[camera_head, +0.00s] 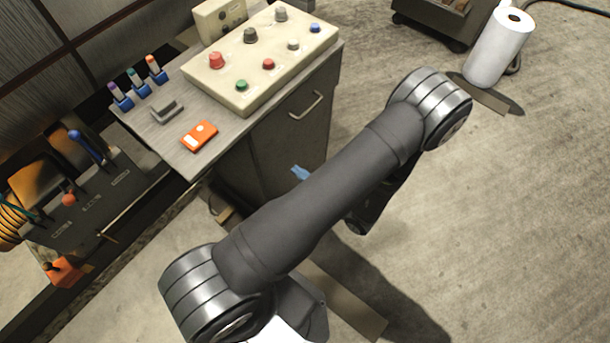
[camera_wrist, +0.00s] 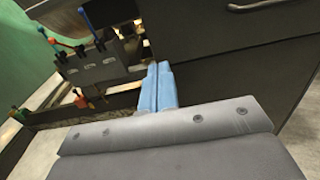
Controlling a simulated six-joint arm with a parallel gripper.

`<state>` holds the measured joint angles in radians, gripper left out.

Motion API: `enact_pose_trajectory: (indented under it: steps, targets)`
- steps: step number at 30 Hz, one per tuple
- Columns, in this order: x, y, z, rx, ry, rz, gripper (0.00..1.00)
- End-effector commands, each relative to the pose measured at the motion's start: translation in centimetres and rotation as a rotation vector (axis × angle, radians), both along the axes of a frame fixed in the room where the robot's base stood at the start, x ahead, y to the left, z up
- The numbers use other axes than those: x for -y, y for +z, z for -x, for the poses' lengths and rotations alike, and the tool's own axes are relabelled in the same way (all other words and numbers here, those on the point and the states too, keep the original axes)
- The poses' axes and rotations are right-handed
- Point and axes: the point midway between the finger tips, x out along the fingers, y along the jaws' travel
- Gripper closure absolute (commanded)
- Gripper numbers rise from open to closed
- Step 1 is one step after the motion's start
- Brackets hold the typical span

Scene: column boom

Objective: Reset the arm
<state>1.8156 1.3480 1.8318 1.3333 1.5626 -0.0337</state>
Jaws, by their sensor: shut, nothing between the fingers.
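My gripper shows in the wrist view as two light blue fingers (camera_wrist: 158,86) pressed together side by side, with nothing between them. In the head view only a small blue tip of it (camera_head: 300,173) shows past my dark arm, in front of the grey cabinet. The rest of the gripper is hidden behind my arm. The gripper appears apart from the cabinet (camera_wrist: 230,60), whose dark side fills the right of the wrist view.
The cabinet top (camera_head: 180,147) holds a beige button panel (camera_head: 262,60), an orange device (camera_head: 199,135), a grey bracket (camera_head: 167,111) and several coloured markers. A lever console (camera_head: 95,200) stands at left. A white roll (camera_head: 498,48) stands at back right. Floor at right is clear.

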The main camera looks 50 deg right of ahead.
Motion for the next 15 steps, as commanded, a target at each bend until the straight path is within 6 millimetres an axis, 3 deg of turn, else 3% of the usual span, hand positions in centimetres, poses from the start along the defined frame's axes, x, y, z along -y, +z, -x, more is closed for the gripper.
enact_pose_trajectory:
  steps: [6,15]
  targets:
    - [0.0,0.0,1.5,0.0,0.0,0.0,1.0]
    - [0.0,0.0,1.6,0.0,0.001,-0.001,1.0]
